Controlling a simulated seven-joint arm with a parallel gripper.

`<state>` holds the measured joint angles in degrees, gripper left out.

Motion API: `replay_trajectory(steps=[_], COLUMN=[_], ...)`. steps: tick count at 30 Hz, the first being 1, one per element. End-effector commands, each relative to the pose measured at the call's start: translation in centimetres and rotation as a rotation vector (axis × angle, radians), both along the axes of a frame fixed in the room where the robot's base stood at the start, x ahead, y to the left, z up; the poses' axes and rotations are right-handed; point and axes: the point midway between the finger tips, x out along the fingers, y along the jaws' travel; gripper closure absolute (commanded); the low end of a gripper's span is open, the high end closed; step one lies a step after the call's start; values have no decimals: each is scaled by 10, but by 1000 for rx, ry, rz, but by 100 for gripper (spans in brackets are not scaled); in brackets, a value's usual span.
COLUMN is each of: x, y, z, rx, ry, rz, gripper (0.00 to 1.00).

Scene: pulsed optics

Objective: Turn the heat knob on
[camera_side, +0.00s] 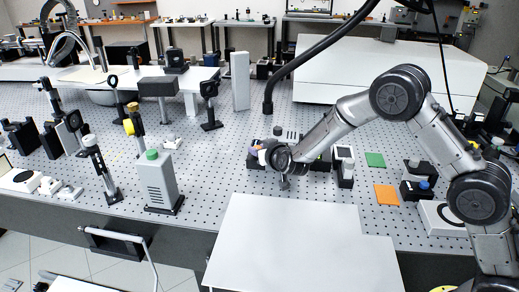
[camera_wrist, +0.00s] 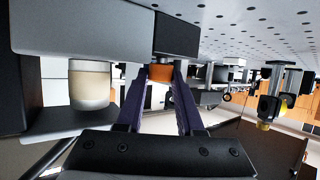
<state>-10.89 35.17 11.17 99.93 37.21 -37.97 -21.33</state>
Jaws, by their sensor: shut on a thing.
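My gripper (camera_wrist: 160,78) is shut on an orange knob (camera_wrist: 160,72) in the wrist view. Its two purple fingers lie on either side of the knob. The knob sits on a dark box-shaped device (camera_wrist: 175,35). I cannot read a mark on the knob, so its turn angle is unclear. In the side view my gripper (camera_side: 264,155) reaches in low over the perforated table from the right, at the dark device. The knob is too small to make out there.
A cylinder with a tan middle (camera_wrist: 88,85) is close to the fingers' left in the wrist view. In the side view a small device with a screen (camera_side: 344,160) stands right of my gripper. Green (camera_side: 375,159) and orange (camera_side: 387,195) squares lie farther right.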

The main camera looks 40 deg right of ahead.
Motion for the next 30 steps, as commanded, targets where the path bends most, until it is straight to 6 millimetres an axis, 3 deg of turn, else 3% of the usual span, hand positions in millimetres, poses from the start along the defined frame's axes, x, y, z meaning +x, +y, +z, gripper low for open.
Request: replay_trajectory(steps=[30], x=[7], y=[10], z=[0], rx=[1], ry=[-2], rz=[-727], gripper=[100])
